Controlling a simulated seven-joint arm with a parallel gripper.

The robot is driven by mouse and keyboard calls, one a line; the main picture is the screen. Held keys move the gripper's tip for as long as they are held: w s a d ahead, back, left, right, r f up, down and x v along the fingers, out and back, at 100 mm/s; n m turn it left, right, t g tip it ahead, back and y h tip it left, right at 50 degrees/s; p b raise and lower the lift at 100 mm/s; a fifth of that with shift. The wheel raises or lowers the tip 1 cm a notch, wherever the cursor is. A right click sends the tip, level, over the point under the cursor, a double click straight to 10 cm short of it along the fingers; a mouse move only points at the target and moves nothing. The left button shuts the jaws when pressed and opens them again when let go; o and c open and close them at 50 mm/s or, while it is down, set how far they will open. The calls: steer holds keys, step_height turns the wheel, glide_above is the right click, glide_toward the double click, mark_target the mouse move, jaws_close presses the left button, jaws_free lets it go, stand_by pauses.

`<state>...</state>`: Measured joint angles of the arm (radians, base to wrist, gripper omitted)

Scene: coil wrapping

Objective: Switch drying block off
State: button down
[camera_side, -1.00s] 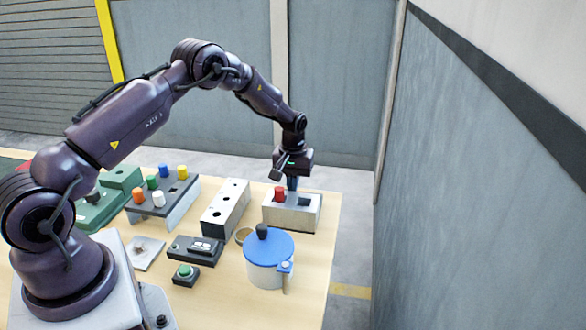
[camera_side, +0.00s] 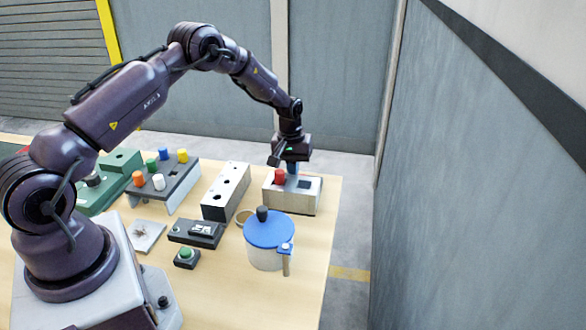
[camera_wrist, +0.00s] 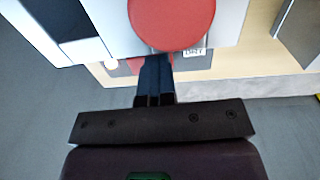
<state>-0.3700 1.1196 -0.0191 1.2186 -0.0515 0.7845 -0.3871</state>
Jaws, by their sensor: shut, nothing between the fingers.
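The block that looks like the drying block (camera_side: 290,201) is a pale box at the table's far right. A red round knob or button (camera_side: 279,177) stands on its top left, and a dark inset (camera_side: 304,184) lies to the right. My gripper (camera_side: 292,169) is shut and empty, pointing down over the block just behind and right of the red part. In the wrist view the red disc (camera_wrist: 172,20) is large at the top, with my closed fingertips (camera_wrist: 155,62) just below its edge. The dark inset (camera_wrist: 62,18) shows at upper left. I cannot tell whether the fingertips touch anything.
A pale block with holes (camera_side: 226,190) stands left of it. A blue-lidded pot (camera_side: 268,240) is in front. Further left are a rack with coloured pegs (camera_side: 165,185), a dark device (camera_side: 195,233) and a green button box (camera_side: 187,257). A wall rises on the right.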

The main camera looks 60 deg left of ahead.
steer(key=shift+w+d, duration=0.5)
steer(key=shift+d, duration=0.1)
steer(key=shift+r, duration=0.1)
step_height(320, 180, up, 14)
steer(key=shift+s+a, duration=0.3)
steer(key=shift+a, duration=0.05)
